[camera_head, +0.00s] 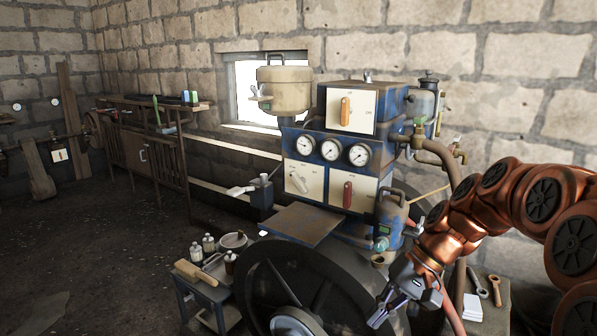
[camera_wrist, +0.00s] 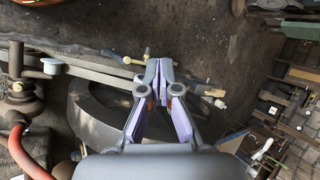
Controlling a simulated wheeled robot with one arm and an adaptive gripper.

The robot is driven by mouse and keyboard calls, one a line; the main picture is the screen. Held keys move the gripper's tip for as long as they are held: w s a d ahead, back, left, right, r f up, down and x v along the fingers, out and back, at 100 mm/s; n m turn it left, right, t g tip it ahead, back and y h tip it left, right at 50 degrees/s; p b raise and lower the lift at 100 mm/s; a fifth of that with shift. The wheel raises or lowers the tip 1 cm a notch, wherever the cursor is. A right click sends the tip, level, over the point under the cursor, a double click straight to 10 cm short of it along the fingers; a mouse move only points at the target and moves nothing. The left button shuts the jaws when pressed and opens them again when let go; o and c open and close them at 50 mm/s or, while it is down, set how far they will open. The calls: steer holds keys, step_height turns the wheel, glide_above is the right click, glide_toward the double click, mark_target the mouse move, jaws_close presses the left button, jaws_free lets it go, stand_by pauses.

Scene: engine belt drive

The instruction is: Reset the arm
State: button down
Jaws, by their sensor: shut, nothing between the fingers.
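My arm (camera_head: 500,205) is copper-coloured and reaches in from the right in the head view. My gripper (camera_head: 383,312) hangs low at its end, pointing down and left, in front of the engine's lower right side. In the wrist view my gripper (camera_wrist: 160,75) has its fingertips together, with nothing seen between them. The blue engine (camera_head: 335,150) with three round gauges and lever panels stands behind and left of the gripper. A large dark flywheel (camera_head: 262,270) is at its front, left of the gripper; a dark wheel rim (camera_wrist: 90,115) shows below the fingers in the wrist view.
A small blue stand (camera_head: 205,295) with bottles and tools is left of the flywheel. A stand with wrenches (camera_head: 482,287) is right of my gripper. A pipe (camera_head: 445,155) rises close to my arm. Open floor (camera_head: 100,240) lies at the left.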

steer(key=s+d+r+h+p, duration=0.1)
steer(key=s+p, duration=0.3)
steer(key=s, duration=0.4)
steer(key=s+d+r+n+h+p, duration=0.1)
steer(key=s+r+h+p, duration=0.2)
steer(key=s, duration=0.6)
steer(key=s+d+r+h+p, duration=0.1)
steer(key=s+r+h+p, duration=0.2)
steer(key=s, duration=0.6)
steer(key=shift+r+n+p, duration=0.25)
steer(key=shift+n+p, duration=0.05)
steer(key=shift+p, duration=0.85)
steer(key=shift+d, duration=0.1)
